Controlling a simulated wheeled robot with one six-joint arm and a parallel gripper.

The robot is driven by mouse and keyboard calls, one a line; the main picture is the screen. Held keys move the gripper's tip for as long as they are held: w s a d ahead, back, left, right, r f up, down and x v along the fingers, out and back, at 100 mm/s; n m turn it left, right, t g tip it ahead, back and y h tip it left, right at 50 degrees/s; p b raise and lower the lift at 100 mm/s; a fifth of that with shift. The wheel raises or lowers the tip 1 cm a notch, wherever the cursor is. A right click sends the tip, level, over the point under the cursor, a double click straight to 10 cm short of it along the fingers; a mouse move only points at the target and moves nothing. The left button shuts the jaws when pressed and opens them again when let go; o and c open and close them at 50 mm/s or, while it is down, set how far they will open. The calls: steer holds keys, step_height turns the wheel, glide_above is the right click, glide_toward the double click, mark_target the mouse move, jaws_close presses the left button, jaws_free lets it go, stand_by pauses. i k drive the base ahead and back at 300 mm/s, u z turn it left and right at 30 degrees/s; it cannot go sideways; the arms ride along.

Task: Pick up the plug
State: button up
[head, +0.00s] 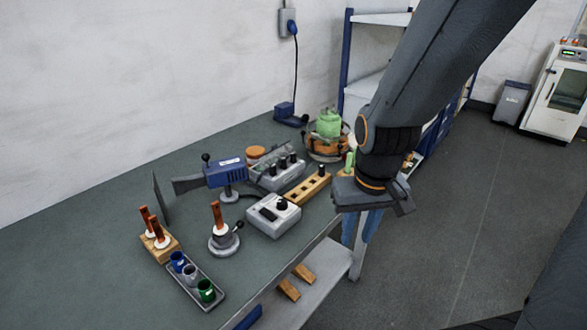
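I cannot tell for sure which item is the plug. A small dark peg (321,170) stands upright at the far end of a wooden block with holes (300,190), near the table's right edge.
A small green item (349,160) shows just left of my gripper. Behind it stands a green and orange vessel (328,130). The left tabletop (70,240) is clear.

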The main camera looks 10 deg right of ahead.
mark_target(284, 166)
steer(key=z, duration=1.8)
steer(key=i, duration=1.05)
steer(key=u, duration=3.15)
steer(key=i, duration=0.5)
steer(key=u, duration=0.05)
